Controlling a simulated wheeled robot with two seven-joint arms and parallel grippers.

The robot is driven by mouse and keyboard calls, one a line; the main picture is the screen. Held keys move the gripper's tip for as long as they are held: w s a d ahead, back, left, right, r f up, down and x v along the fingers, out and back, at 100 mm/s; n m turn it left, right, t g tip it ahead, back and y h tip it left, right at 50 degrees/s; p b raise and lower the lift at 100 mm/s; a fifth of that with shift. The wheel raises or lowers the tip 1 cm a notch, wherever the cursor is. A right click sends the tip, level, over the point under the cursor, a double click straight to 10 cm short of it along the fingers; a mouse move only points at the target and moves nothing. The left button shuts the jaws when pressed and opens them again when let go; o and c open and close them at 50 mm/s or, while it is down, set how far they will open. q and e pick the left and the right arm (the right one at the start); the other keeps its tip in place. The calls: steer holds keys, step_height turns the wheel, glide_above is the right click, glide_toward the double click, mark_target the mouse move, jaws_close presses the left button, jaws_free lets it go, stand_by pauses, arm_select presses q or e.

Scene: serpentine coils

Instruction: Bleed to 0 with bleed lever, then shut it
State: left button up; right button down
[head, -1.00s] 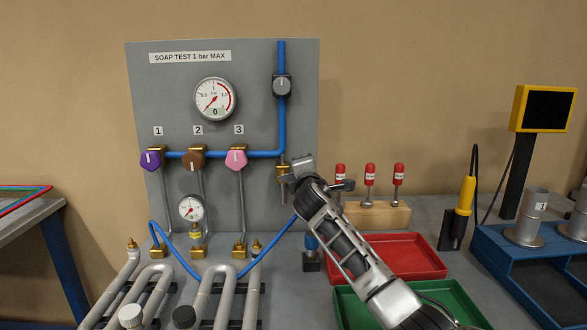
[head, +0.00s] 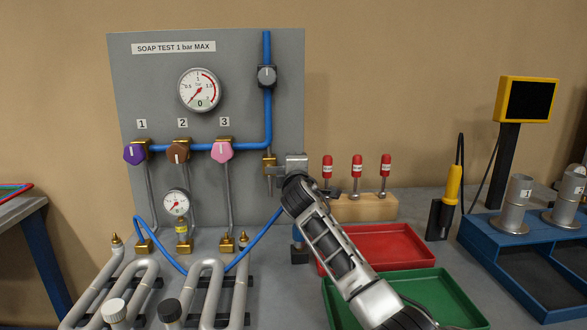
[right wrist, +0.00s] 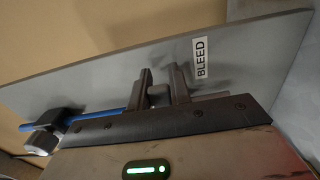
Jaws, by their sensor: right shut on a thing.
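The bleed lever is mostly hidden in the head view behind my right gripper (head: 284,170), beside the brass fitting (head: 269,166) at the foot of the blue pipe. In the right wrist view, the fingers (right wrist: 158,92) are shut on a small grey piece, which I take as the bleed lever (right wrist: 158,98). A BLEED label (right wrist: 201,58) is on the panel beside them. My left gripper is not in view.
Purple (head: 135,153), brown (head: 178,151) and pink (head: 223,151) knobs sit on the panel, with a grey knob (head: 267,77) higher on the pipe. Red (head: 405,240) and green (head: 430,290) trays lie under my arm. Red-topped tools stand in a wooden block (head: 365,208).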

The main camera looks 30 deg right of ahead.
steer(key=c, duration=1.3)
jaws_free()
steer(key=shift+f, duration=0.1)
steer(key=shift+s, duration=0.1)
steer(key=v, duration=1.5)
steer(key=shift+s+a+b, duration=0.25)
steer(key=shift+s+b, duration=0.05)
steer(key=shift+s, duration=0.05)
